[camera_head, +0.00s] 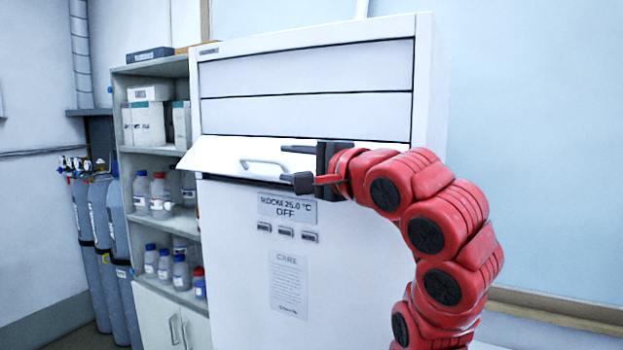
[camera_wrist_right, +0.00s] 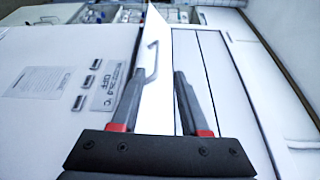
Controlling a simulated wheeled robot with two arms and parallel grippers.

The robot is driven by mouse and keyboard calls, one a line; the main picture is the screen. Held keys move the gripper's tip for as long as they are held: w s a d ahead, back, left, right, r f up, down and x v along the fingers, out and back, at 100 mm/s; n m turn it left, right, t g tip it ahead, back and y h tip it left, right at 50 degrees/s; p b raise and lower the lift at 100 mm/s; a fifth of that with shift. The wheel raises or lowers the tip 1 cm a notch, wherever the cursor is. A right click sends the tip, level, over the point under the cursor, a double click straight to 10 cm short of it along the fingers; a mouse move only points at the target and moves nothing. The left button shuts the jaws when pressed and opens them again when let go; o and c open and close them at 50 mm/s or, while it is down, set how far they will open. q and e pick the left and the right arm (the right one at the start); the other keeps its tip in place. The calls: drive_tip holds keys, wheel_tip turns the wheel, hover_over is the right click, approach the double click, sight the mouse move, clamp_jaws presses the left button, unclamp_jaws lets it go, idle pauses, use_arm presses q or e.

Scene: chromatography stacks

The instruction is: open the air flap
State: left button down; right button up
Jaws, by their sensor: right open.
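The air flap (camera_head: 220,155) is a white panel across the front of the tall white cabinet, below two flat panels. It is tilted outward, its lower edge standing off the cabinet front. A light grey bar handle (camera_head: 265,162) sits on its face. My right gripper (camera_head: 287,165) is open at the right part of the flap, to the right of the handle. In the right wrist view the flap (camera_wrist_right: 158,95) shows between the two spread fingers, with the handle (camera_wrist_right: 152,62) beyond them. Contact cannot be told. The flap's right end is hidden behind my gripper. My left gripper is not in view.
The cabinet (camera_head: 350,240) has a display sign (camera_head: 287,207), small buttons and a notice (camera_head: 288,283) below the flap. Shelves (camera_head: 160,150) with bottles and boxes stand to the left, then grey gas cylinders (camera_head: 95,210). A bare wall is at right.

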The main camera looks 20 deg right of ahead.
drive_tip(key=v, duration=0.5)
drive_tip(key=shift+s, duration=0.2)
idle(0.3)
